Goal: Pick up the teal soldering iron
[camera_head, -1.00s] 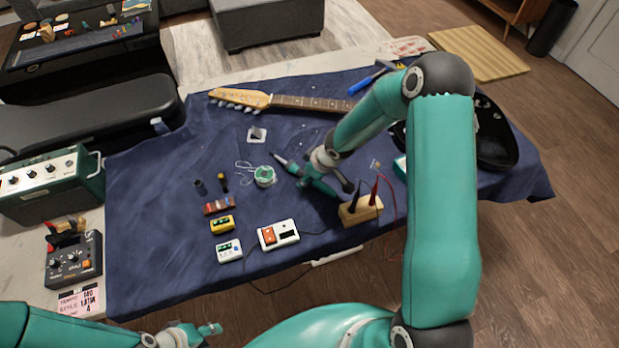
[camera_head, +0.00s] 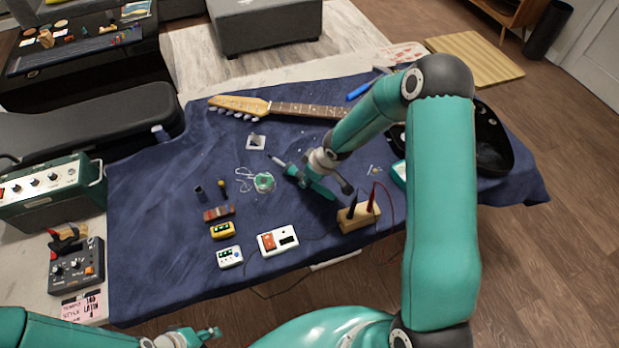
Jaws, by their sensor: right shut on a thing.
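The teal soldering iron (camera_head: 289,169) is held above the blue cloth, its pale tip pointing left and away from me. My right gripper (camera_head: 311,182) is shut on it, and the fingers partly hide the handle. The iron's tip is just beyond the spool of wire (camera_head: 264,182), and the gap beneath the iron is hard to judge. My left gripper (camera_head: 209,333) is low at the bottom edge, far from the iron. Its fingers are too small to tell whether they are open.
A wooden block with black and red probes (camera_head: 358,217) stands right of the gripper. A white switch box (camera_head: 278,241) and a yellow box (camera_head: 222,230) sit nearer. A guitar neck (camera_head: 300,109) lies beyond, partly behind my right arm. The cloth's left part (camera_head: 150,220) is clear.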

